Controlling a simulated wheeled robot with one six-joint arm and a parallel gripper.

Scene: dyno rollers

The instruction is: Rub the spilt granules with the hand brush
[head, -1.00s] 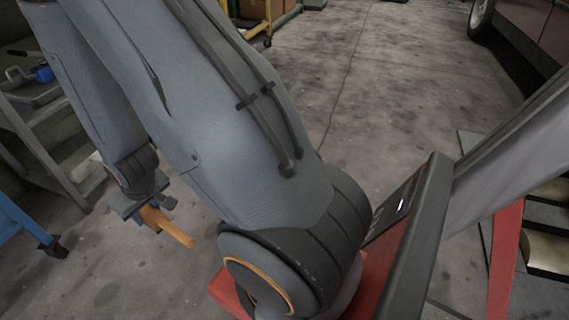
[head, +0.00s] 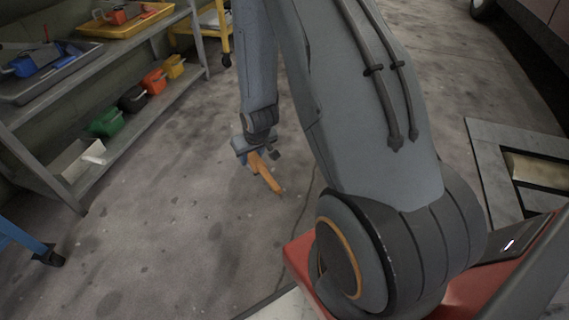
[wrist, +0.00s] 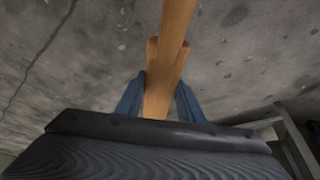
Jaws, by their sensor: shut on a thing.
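My gripper (head: 254,158) hangs above the concrete floor left of my arm's base in the head view. It is shut on the orange-brown handle of the hand brush (head: 267,176), which points down and to the right. In the wrist view the wooden handle (wrist: 168,62) runs up between two blue fingers (wrist: 158,98). The brush's bristles cannot be made out. Small pale specks lie scattered on the floor in the head view; I cannot tell whether they are the spilt granules.
A grey shelf (head: 105,168) at the left holds a yellow tray (head: 160,14), a grey tray (head: 62,86) and several coloured bins. A yellow trolley (head: 226,44) stands behind. A car (head: 532,22) is at top right, a floor frame (head: 487,160) at right. The middle floor is clear.

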